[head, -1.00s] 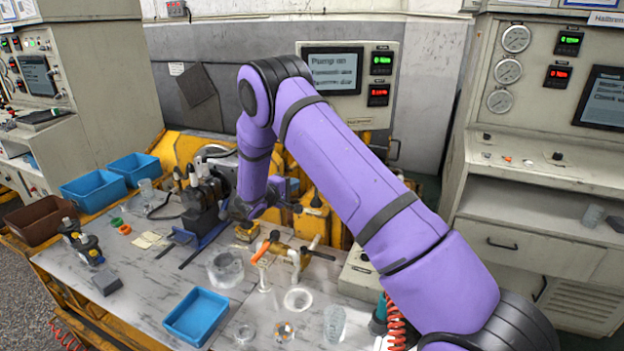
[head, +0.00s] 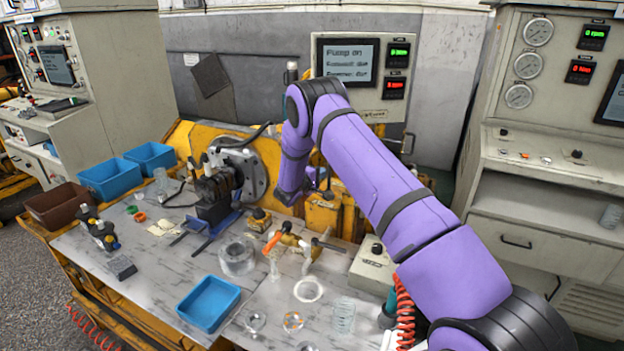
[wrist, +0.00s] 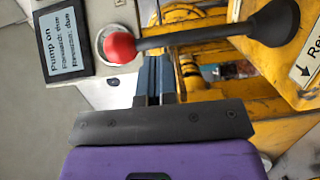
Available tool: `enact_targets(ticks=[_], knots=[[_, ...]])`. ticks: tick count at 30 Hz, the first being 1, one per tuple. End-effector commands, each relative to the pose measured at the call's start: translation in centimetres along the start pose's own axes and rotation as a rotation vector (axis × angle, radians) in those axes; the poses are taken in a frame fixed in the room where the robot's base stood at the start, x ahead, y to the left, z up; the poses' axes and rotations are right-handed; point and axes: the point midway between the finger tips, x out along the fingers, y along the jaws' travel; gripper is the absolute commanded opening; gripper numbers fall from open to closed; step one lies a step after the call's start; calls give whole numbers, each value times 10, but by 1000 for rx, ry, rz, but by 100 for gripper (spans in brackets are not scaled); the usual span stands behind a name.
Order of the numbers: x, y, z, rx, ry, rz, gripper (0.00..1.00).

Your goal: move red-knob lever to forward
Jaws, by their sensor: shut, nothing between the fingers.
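The red knob (wrist: 119,47) sits at the left end of a dark lever (wrist: 190,36) that runs across the upper wrist view to a thick black end (wrist: 275,22). My gripper (wrist: 156,62) is shut and empty. Its narrow fingers point up the picture at the lever's shaft, just right of the knob. Whether they touch the shaft is not clear. In the head view my arm covers the gripper, and I cannot make out the lever there.
A display (head: 347,63) reads "Pump on", with forward and reverse both "due". A yellow housing (wrist: 300,60) with a label partly reading "Re" and an arrow is close on the right. The bench (head: 150,290) holds blue bins (head: 208,303), clear parts and an orange-handled tool (head: 272,241).

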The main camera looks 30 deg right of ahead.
Motion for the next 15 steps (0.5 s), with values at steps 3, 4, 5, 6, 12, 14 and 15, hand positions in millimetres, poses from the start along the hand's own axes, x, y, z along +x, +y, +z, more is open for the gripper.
enact_targets(ticks=[3,4,5,6,12,14,15], knots=[[16,-1,1,0,-3,0,0],[19,-1,1,-1,-3,0,0],[22,-1,1,-1,-2,0,0],[25,0,1,0,-2,0,0],[30,0,0,-1,0,0,0],[30,0,0,-1,0,0,0],[30,0,0,-1,0,0,0]])
